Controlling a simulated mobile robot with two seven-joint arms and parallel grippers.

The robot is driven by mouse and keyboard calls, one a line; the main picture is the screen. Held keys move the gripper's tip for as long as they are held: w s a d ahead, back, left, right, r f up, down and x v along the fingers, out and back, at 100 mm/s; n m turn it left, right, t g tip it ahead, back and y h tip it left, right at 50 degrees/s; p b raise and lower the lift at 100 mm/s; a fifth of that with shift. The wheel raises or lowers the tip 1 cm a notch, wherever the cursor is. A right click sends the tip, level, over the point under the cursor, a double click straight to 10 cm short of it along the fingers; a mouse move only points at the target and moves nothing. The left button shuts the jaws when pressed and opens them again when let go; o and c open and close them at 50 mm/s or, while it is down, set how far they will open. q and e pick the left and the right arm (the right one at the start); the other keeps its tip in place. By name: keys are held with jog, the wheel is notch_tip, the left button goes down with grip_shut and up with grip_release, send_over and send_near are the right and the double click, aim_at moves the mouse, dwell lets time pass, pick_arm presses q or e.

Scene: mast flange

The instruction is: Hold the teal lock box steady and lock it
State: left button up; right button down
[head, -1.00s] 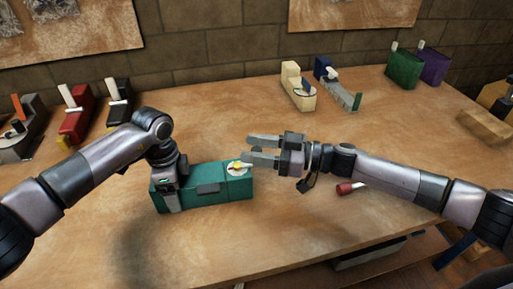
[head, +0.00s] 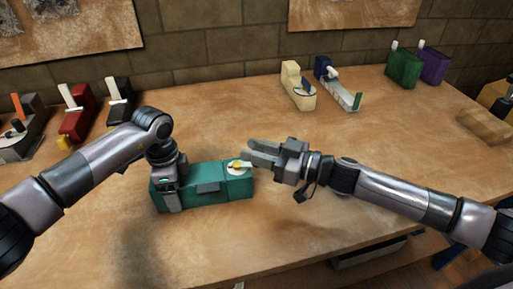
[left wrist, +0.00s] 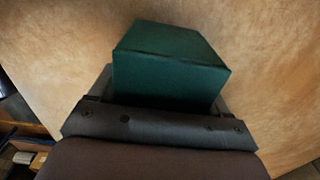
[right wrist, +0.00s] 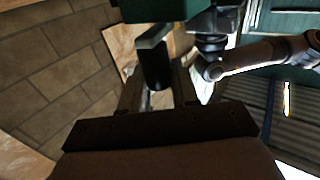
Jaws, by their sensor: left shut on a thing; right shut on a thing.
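The teal lock box (head: 206,188) lies on the wooden table, with a pale round dial (head: 236,171) and a yellow part on its right-end top. My left gripper (head: 171,197) is shut across the box's left end; the left wrist view shows the box end (left wrist: 170,75) between its fingers. My right gripper (head: 254,152) is at the dial's right side, pointing left. In the right wrist view its fingers are around a dark cylindrical grip (right wrist: 153,66) on a short pale bar, close to the teal box (right wrist: 165,9). In the head view the fingers hide this grip.
Red (head: 77,117) and black (head: 120,98) boxes with upright handles stand at the back left. The table in front of the box is clear.

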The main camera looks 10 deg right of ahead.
jog(key=shift+s+a+r+m+t+h, duration=0.1)
jog(key=shift+s+a+m+t+h, duration=0.25)
jog(key=shift+m+t+h, duration=0.75)
jog(key=shift+s+a+m+t+h, duration=0.2)
jog(key=shift+s+m+t+h, duration=0.25)
jog(key=shift+m+t+h, duration=0.7)
jog(key=shift+s+a+r+m+t+h, duration=0.1)
jog(key=shift+s+a+m+t+h, duration=0.25)
jog(key=shift+m+t+h, duration=0.7)
jog(key=shift+d+h, duration=0.1)
jog(key=shift+h, duration=0.3)
jog(key=shift+s+h, duration=0.1)
jog(key=shift+h, duration=0.3)
jog(key=shift+d+f, duration=0.1)
jog(key=c, duration=0.9)
grip_release()
jog(key=shift+d+f, duration=0.1)
